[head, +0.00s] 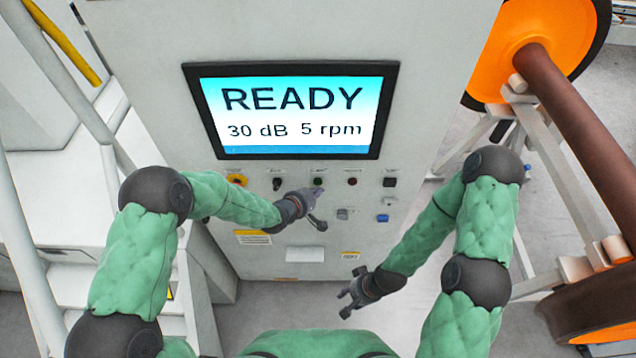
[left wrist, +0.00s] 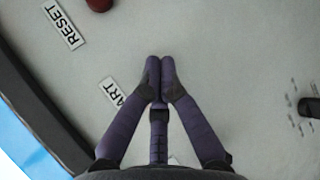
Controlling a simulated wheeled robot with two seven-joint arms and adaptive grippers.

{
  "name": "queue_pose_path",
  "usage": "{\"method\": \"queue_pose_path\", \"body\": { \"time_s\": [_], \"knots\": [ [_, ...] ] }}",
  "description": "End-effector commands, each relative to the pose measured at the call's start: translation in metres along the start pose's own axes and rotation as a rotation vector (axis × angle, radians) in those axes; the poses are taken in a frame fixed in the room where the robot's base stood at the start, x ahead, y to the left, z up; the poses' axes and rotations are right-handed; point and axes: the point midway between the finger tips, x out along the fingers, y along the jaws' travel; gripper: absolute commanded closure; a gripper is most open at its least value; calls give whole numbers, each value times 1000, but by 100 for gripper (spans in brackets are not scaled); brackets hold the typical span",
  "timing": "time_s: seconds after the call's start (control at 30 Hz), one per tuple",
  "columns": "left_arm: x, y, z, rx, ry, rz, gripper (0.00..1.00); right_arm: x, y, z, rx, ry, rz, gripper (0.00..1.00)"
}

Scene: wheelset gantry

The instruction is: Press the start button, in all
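The control panel (head: 300,260) carries a row of controls under its screen. A small green button (head: 318,182) in that row shows just above my left gripper (head: 313,191) in the head view. In the left wrist view my left gripper (left wrist: 160,62) is shut and empty, its fingertips together in front of the panel. A label (left wrist: 111,91) there is partly covered by a finger and reads "ART". The button beside it is hidden behind the fingertips; I cannot tell whether they touch it. My right gripper (head: 350,291) is open and empty, low in front of the panel.
The screen (head: 292,112) reads READY, 30 dB, 5 rpm. A red button (head: 352,181) is right of the green one; it also shows near the RESET label (left wrist: 63,27). A yellow-based knob (head: 237,179) is far left. An orange wheel (head: 535,45) and brown axle stand right.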

Motion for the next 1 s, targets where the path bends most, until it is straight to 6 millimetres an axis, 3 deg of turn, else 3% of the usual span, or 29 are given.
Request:
{"method": "queue_pose_path", "body": {
  "time_s": [1.0],
  "knots": [
    [8,6,-6,0,0,1,100,7,3,0,0,0,0,60]
  ]
}}
